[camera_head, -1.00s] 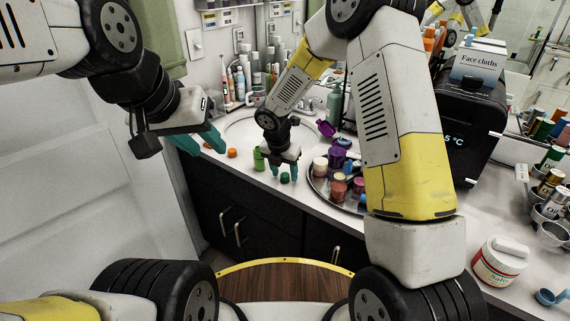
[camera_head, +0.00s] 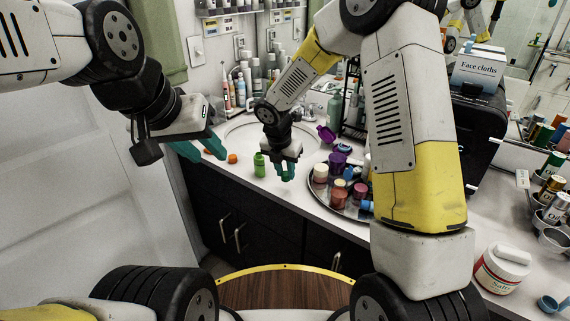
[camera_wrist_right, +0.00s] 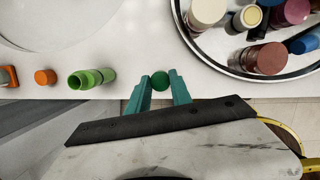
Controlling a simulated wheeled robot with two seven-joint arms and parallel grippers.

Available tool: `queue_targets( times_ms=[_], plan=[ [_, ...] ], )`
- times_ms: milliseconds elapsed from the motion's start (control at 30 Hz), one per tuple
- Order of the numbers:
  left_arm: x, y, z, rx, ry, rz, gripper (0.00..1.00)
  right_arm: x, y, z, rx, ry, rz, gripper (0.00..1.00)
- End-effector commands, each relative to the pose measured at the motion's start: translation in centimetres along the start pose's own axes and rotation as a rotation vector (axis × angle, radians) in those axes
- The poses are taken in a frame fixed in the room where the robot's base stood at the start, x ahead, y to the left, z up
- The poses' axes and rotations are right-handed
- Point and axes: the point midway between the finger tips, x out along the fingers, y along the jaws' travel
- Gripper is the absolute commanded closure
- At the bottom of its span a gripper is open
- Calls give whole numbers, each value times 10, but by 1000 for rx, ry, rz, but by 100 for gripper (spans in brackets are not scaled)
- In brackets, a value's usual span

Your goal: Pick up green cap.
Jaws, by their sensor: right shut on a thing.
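The green cap (camera_wrist_right: 160,81) sits between the teal fingertips of my right gripper (camera_wrist_right: 161,88) in the right wrist view. In the head view my right gripper (camera_head: 282,174) is just right of an open light-green bottle (camera_head: 260,166) near the counter's front edge, and the cap cannot be made out between its fingers. The bottle also shows in the right wrist view (camera_wrist_right: 92,78), apart from the gripper. My left gripper (camera_head: 210,155) is open and empty, left of the counter's front edge.
A round tray (camera_wrist_right: 228,72) with several bottles and jars is just right of my right gripper. An orange cap (camera_wrist_right: 46,76) lies left of the bottle. A sink (camera_head: 240,131) is behind. A white jar (camera_head: 503,262) stands at the front right.

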Motion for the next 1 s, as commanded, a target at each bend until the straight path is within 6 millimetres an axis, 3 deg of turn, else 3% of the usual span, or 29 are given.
queue_targets(
  times_ms=[300, 500, 700, 1000],
  plan=[
    [0, 0, 0, 0, 0, 0, 64, -27, -43, -70, -6, 1, -1, 100],
    [0, 0, 0, 0, 0, 0, 64, -40, -65, -104, -5, 1, -1, 100],
    [0, 0, 0, 0, 0, 0, 64, -46, -74, -120, -5, 1, -1, 100],
    [0, 0, 0, 0, 0, 0, 64, -47, -76, -123, -3, 2, -1, 100]
  ],
)
